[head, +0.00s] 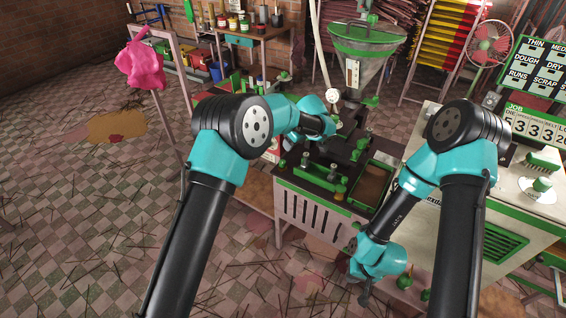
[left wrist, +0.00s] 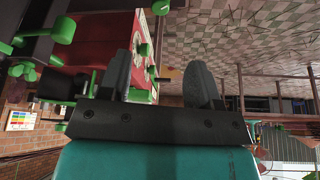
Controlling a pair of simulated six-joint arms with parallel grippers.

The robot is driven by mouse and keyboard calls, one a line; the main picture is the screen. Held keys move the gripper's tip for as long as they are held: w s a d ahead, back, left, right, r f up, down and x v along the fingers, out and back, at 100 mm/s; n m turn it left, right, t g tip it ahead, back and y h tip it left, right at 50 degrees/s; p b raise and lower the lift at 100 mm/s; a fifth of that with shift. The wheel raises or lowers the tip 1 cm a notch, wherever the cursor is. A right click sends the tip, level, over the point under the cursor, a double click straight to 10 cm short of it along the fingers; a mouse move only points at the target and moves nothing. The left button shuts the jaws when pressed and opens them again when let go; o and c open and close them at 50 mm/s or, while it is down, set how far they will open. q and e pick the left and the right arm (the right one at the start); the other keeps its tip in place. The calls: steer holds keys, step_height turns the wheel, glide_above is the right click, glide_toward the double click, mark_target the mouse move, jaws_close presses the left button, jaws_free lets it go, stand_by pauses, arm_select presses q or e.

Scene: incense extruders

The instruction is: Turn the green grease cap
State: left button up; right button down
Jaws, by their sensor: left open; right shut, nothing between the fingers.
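Several green knobs and caps show on the extruder machine (head: 325,185); I cannot tell for certain which one is the grease cap. In the left wrist view, a small green cap (left wrist: 145,50) shows just right of the left-hand finger, in front of a red and white panel. My left gripper (left wrist: 160,75) is open, with no object clearly held between its fingers. In the head view the left arm reaches the machine's back, and its fingers are hard to make out. My right gripper (head: 365,296) is shut and empty, pointing down in front of the machine.
A steel hopper with a green rim (head: 366,45) stands above the machine. A white cabinet (head: 470,225) with green fittings is at right. A pink cloth (head: 141,60) hangs at left. The tiled floor (head: 90,220) at left is strewn with thin sticks.

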mark_target(282, 162)
arm_select(q)
steer(key=x, duration=1.5)
steer(key=shift+w+a+f, duration=0.1)
steer(key=shift+a+f, duration=0.05)
steer(key=shift+f, duration=0.2)
steer(key=c, duration=0.9)
steer(key=shift+m, duration=0.5)
steer(key=m+h, duration=0.1)
steer(key=m, duration=0.3)
steer(key=shift+a+t+h, duration=0.1)
steer(key=shift+t+h, duration=0.3)
steer(key=m+h, duration=0.2)
steer(key=m, duration=0.4)
steer(key=shift+m, duration=0.3)
steer(key=shift+a+m+g+h, duration=0.1)
steer(key=shift+m+g+h, duration=0.35)
steer(key=shift+m, duration=1)
steer(key=shift+m+g+h, duration=0.1)
steer(key=shift+m+h, duration=0.65)
steer(key=shift+m, duration=0.7)
steer(key=shift+m+g+h, duration=0.3)
steer(key=shift+m+g, duration=0.2)
steer(key=shift+m, duration=1)
steer(key=shift+m+g+h, duration=0.3)
steer(key=shift+m+g, duration=0.15)
steer(key=shift+m, duration=1.05)
